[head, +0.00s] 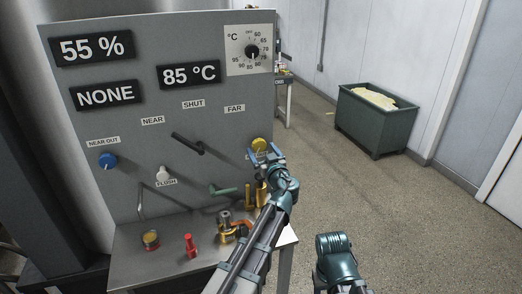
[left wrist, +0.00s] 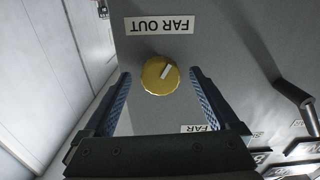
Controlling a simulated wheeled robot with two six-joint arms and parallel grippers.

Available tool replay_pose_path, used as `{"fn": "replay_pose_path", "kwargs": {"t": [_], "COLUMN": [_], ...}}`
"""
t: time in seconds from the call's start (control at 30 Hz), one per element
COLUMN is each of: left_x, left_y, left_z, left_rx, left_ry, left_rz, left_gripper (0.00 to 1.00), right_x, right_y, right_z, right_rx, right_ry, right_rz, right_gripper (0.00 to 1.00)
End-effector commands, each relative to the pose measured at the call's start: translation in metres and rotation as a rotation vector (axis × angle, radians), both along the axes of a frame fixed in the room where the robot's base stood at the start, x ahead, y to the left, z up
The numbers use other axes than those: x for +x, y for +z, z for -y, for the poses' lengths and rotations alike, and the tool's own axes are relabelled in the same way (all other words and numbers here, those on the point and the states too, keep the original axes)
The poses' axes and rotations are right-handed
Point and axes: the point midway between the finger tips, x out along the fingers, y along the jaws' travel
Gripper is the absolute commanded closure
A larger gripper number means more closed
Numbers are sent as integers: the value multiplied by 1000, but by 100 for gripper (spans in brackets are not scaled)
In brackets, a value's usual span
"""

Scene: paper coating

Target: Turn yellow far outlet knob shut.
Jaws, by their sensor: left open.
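The yellow far outlet knob (head: 259,145) is on the right edge of the grey panel (head: 150,60). In the left wrist view the round yellow knob (left wrist: 159,75) has a pale pointer mark slanting across its face. A FAR OUT label (left wrist: 160,24) shows beside it, upside down in that view. My left gripper (head: 265,156) is open in front of the panel at the knob. In the left wrist view its blue-padded fingers (left wrist: 160,92) stand on either side of the knob, with gaps to both. My right gripper does not show; only part of that arm does.
A blue knob (head: 107,161), a white flush knob (head: 163,174), a black lever (head: 187,143) and a green lever (head: 223,190) stick out of the panel. A bench (head: 165,268) below holds a red bottle (head: 190,246) and brass fittings (head: 232,229). A green bin (head: 375,125) stands apart on open floor.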

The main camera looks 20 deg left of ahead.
Motion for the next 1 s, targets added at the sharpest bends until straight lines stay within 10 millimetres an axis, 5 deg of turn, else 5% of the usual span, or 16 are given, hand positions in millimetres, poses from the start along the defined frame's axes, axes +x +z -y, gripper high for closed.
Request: {"fn": "replay_pose_path", "kwargs": {"t": [0.47, 0.93, 1.0], "left_x": [9, 9, 9], "left_y": [0, 0, 0], "left_z": [-7, -6, -6], "left_rx": [0, 0, 1], "left_ry": [0, 0, 0], "left_rz": [0, 0, -1], "left_gripper": [6, 91, 92], "right_x": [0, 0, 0], "right_y": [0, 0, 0], "right_z": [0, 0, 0], "right_rx": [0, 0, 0], "right_ry": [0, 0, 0], "right_rz": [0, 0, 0], "right_gripper": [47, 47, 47]}}
